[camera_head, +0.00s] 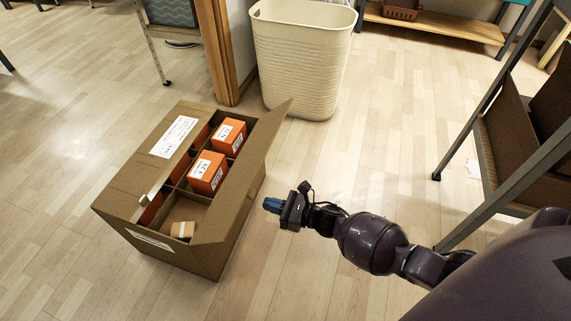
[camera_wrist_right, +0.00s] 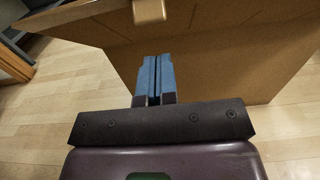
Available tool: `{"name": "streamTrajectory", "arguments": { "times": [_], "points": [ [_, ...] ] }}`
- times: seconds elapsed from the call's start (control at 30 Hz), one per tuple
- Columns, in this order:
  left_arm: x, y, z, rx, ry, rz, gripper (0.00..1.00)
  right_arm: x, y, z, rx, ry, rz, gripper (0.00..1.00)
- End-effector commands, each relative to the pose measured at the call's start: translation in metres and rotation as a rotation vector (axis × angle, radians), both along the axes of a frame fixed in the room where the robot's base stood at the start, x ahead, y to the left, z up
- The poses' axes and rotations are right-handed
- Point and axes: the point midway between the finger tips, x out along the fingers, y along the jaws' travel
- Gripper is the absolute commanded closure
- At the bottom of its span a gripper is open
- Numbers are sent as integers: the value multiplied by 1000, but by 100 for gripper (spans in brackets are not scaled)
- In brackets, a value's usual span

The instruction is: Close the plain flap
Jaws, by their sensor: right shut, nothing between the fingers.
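An open cardboard box (camera_head: 185,255) stands on the floor left of centre. Its plain flap (camera_head: 243,183) is on the right side and stands raised, leaning up from the box edge. The opposite flap (camera_head: 150,165) carries a white label and lies nearly flat over the left part of the box. My right gripper (camera_head: 272,205) is shut and empty, just right of the box and apart from it in the head view. In the right wrist view its blue fingers (camera_wrist_right: 155,80) point toward the box's cardboard side (camera_wrist_right: 235,60). My left gripper is not in view.
Orange cartons (camera_head: 207,172) and a small tan block (camera_head: 183,230) sit in the box's compartments. A cream bin (camera_head: 300,60) stands behind the box. A metal-framed shelf (camera_head: 480,150) with a cardboard box is at the right.

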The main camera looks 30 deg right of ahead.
Motion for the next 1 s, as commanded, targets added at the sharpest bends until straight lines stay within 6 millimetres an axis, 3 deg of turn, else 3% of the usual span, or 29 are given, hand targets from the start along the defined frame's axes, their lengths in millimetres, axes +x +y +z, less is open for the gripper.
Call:
{"name": "streamTrajectory", "arguments": {
  "times": [0.13, 0.73, 1.0],
  "points": [
    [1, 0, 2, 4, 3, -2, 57, 11, 7, 16, 1, -7, 1, 100],
    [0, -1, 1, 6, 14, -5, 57, 16, 11, 22, -1, -2, 0, 100],
    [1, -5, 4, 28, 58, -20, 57, 24, 14, 41, -41, 36, 0, 100]
  ]
}}
